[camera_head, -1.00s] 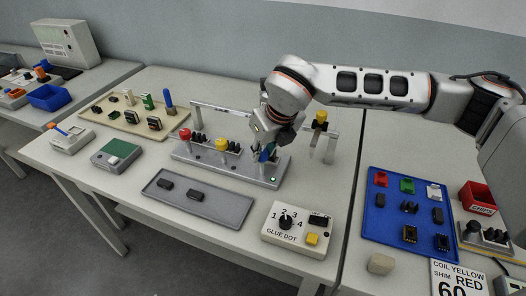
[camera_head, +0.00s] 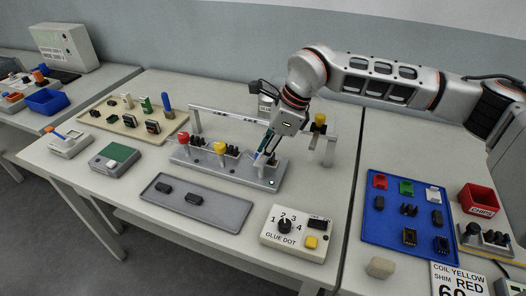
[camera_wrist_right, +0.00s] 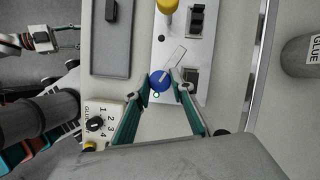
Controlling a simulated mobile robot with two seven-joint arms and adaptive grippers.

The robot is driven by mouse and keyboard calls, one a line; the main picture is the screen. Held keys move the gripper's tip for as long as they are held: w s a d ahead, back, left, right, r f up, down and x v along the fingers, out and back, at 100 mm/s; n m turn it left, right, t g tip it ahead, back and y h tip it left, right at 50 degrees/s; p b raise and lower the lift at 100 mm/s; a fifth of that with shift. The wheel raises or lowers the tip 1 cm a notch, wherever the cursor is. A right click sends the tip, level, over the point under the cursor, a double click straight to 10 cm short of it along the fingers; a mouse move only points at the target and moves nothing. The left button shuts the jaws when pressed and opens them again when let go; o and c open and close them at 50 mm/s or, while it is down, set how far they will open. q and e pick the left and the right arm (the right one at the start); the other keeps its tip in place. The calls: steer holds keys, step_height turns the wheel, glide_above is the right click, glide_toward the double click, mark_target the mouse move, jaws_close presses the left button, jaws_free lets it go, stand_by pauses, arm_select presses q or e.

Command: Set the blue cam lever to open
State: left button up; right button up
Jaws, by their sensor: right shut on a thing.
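The blue cam lever (camera_wrist_right: 160,80) has a round blue hub with a pale bar across it. It sits on the grey fixture (camera_wrist_right: 163,115), near the end with a small green light. My right gripper (camera_wrist_right: 164,78) has its teal fingers on either side of the lever and is shut on it. In the head view, the right gripper (camera_head: 262,158) reaches down to the fixture's right end and partly hides the lever (camera_head: 257,156). My left gripper (camera_wrist_right: 70,38) shows small at the left of the wrist view, away from the fixture, its fingers apart.
A red knob (camera_head: 183,138) and a yellow knob (camera_head: 220,147) stand on the same fixture. A rail runs behind it. A grey tray (camera_head: 215,207) and a glue dot box (camera_head: 298,238) lie in front.

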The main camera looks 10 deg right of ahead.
steer(key=n+g, duration=0.1)
steer(key=n, duration=0.1)
steer(key=n+g+p, duration=0.1)
steer(key=n, duration=0.2)
steer(key=shift+w+n, duration=0.2)
steer(key=shift+n, duration=0.1)
stand_by(0.5)
steer(key=o, duration=1.1)
steer(key=shift+c, duration=0.2)
steer(key=v, duration=1.2)
steer(key=shift+w, duration=0.15)
